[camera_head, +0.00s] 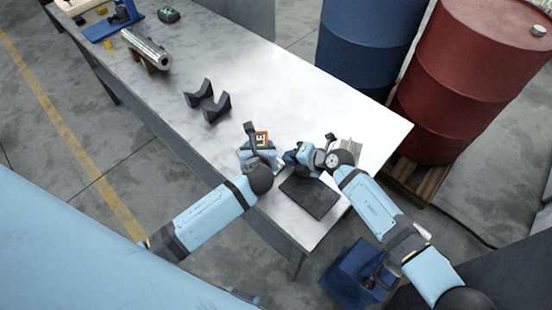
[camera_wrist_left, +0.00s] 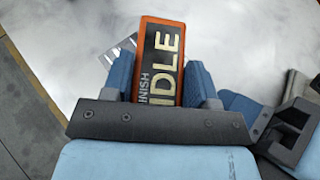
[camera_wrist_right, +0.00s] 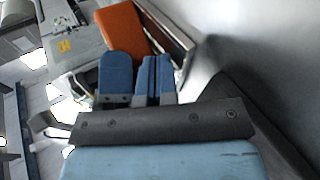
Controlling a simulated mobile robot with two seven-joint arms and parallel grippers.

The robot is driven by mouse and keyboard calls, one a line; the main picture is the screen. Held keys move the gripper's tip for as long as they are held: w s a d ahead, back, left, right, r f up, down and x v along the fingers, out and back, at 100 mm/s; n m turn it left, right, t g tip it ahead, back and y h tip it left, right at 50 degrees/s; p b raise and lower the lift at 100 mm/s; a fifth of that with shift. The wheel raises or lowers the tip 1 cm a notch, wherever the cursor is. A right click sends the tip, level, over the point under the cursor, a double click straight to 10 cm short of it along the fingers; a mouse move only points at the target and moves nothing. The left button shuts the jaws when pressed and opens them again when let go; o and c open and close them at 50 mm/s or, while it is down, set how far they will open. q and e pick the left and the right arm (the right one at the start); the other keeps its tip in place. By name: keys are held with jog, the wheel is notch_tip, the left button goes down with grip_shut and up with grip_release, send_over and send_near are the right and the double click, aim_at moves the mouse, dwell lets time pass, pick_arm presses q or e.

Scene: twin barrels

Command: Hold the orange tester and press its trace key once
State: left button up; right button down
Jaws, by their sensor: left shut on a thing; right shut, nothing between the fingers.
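The orange tester (camera_wrist_left: 163,60) has a dark display with IDLE in large pale letters and part of a smaller word beside it. My left gripper (camera_wrist_left: 165,85) is shut on it, with one blue finger along each side. In the head view the tester (camera_head: 262,139) is above the near part of the table. My right gripper (camera_head: 292,157) is shut and empty just right of the tester. In the right wrist view the tester's plain orange side (camera_wrist_right: 122,28) is just beyond the right fingertips (camera_wrist_right: 142,60); contact cannot be told. I cannot make out the trace key.
The metal table (camera_head: 262,75) carries dark V-blocks (camera_head: 207,100), a metal cylinder (camera_head: 147,50) and a dark plate (camera_head: 308,196) near my right arm. A blue barrel (camera_head: 365,45) and a red barrel (camera_head: 468,80) stand behind. A blue box (camera_head: 350,272) is on the floor.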

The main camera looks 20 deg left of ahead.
jog(key=shift+s+a, duration=0.1)
jog(key=shift+a, duration=0.05)
jog(key=shift+s+a, duration=0.1)
jog(key=shift+a, duration=0.15)
jog(key=shift+s+a, duration=0.3)
jog(key=shift+a, duration=0.25)
dwell(1.1)
jog(key=shift+w+d, duration=0.1)
jog(key=shift+d, duration=0.05)
jog(key=shift+w+d, duration=0.4)
jog(key=shift+d, duration=0.35)
jog(key=shift+w+d, duration=0.35)
jog(key=shift+d, duration=0.4)
jog(key=shift+w+d, duration=0.4)
jog(key=shift+d, duration=0.4)
jog(key=shift+w+d, duration=0.35)
jog(key=shift+d, duration=0.4)
